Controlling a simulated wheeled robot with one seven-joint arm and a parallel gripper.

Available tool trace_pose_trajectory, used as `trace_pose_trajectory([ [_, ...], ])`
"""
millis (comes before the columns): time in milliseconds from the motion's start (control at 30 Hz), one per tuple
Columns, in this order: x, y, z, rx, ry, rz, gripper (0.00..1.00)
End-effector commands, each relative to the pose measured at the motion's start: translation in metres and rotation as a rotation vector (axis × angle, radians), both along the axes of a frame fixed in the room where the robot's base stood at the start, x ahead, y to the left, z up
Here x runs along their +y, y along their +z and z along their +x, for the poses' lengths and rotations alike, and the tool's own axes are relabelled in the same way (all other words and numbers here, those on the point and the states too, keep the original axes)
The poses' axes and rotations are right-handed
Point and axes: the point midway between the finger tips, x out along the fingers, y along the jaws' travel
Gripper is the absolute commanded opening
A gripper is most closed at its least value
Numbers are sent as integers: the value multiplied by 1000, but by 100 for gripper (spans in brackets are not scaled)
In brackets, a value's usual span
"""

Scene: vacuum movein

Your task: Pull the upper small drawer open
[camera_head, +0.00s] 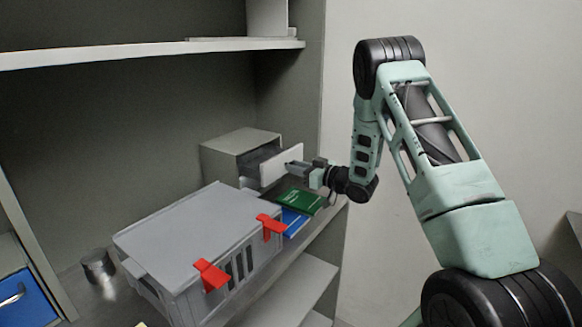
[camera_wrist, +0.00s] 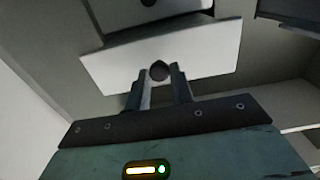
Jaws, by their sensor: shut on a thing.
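A small grey drawer cabinet (camera_head: 228,150) stands on the shelf. Its upper drawer, with a white front (camera_head: 281,163), is pulled partly out and I can see into its top. In the wrist view the drawer front (camera_wrist: 205,55) spans the picture, with a round dark knob (camera_wrist: 159,70) at its middle. My gripper (camera_head: 298,167) is at the drawer front, its two fingers (camera_wrist: 159,82) closed on either side of the knob. Another front with a dark knob shows at the top of the wrist view.
A grey lidded crate (camera_head: 190,238) with red latches stands in front of the cabinet. A green book (camera_head: 300,200) and a blue book (camera_head: 292,221) lie beside it. A metal can (camera_head: 98,267) stands at the left. A shelf board (camera_head: 110,55) runs above.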

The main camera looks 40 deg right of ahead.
Motion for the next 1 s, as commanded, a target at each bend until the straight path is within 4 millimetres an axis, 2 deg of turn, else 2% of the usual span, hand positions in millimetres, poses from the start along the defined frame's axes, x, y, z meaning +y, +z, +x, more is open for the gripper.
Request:
trace_pose_trajectory([
  [133,0,0,0,0,0,1,0],
  [167,0,0,0,0,0,1,31],
  [200,0,0,0,0,0,1,42],
  [233,0,0,0,0,0,1,45],
  [500,0,0,0,0,0,1,45],
  [633,-4,0,-8,-1,-2,0,45],
  [767,-11,-2,-28,1,-4,2,45],
  [1000,-31,-2,-81,0,-5,1,45],
])
